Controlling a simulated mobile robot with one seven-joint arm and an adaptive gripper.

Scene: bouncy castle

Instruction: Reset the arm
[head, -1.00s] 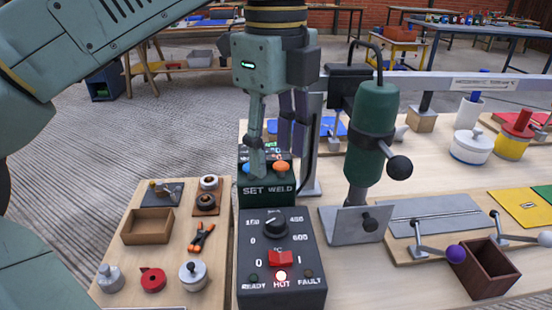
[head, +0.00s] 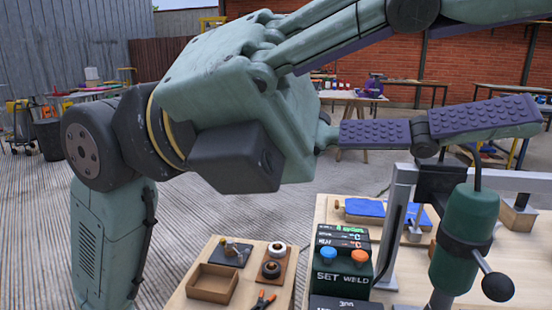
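My gripper (head: 515,62) is large and close in the head view, raised above the bench and pointing to the right. Its two long jointed fingers are spread well apart, with a wide gap between them and nothing held. The lower finger shows purple studded pads; the upper finger runs along the top edge of the picture, partly cut off. My green arm comes up from the lower left.
The green cylindrical tool (head: 470,235) with a black-knobbed lever stands at the right, below the lower finger. A small wooden table (head: 180,300) with an open box (head: 212,283) and small parts is at lower left. A blue piece (head: 385,212) lies on the bench.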

